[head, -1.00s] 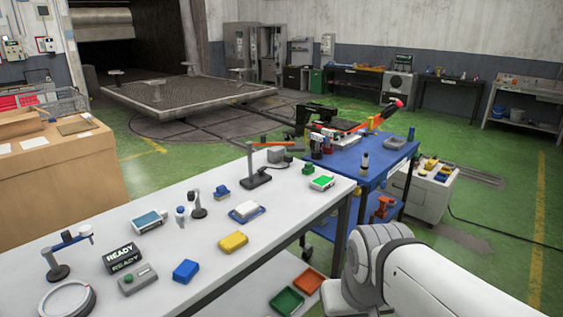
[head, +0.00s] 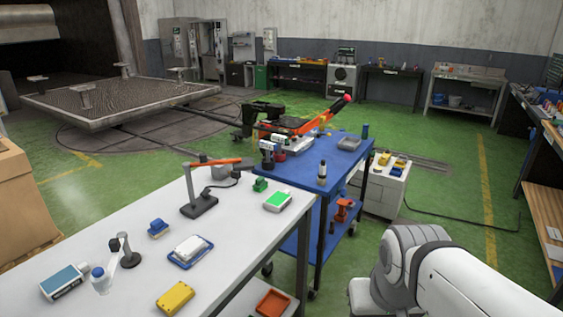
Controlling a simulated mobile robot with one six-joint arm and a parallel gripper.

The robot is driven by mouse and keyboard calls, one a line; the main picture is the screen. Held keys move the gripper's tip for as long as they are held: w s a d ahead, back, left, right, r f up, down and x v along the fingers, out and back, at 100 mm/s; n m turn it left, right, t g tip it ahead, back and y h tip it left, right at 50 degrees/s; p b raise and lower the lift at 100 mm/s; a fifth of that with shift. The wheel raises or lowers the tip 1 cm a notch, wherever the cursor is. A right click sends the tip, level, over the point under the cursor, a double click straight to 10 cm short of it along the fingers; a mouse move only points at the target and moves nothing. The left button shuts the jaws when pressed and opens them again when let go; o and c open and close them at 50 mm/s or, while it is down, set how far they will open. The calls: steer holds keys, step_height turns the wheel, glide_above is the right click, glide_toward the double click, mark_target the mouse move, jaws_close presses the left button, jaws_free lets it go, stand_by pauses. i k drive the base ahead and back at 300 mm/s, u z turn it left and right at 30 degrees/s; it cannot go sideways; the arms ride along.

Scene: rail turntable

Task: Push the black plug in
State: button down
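On the far part of the white table (head: 130,240), a small grey box (head: 220,172) stands behind a black stand with an orange arm (head: 200,205). A thin dark cord-like piece (head: 222,184) lies by the box. It may belong to the black plug, but it is too small to tell, and I cannot make out a plug or whether it is seated. Only the white links of my arm show at the lower right. My gripper is out of view.
A green-topped device (head: 278,201), white box on blue tray (head: 190,251) and yellow block (head: 175,298) are on the white table. A blue cart (head: 300,172) with tools adjoins its far end. Green floor is open to the right, with a cable (head: 460,222) across it.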

mark_target(237, 175)
steer(key=z, duration=0.4)
steer(key=i, duration=2)
steer(key=u, duration=0.65)
steer(key=k, duration=0.95)
steer(key=u, duration=0.1)
steer(key=i, duration=0.95)
steer(key=z, duration=0.05)
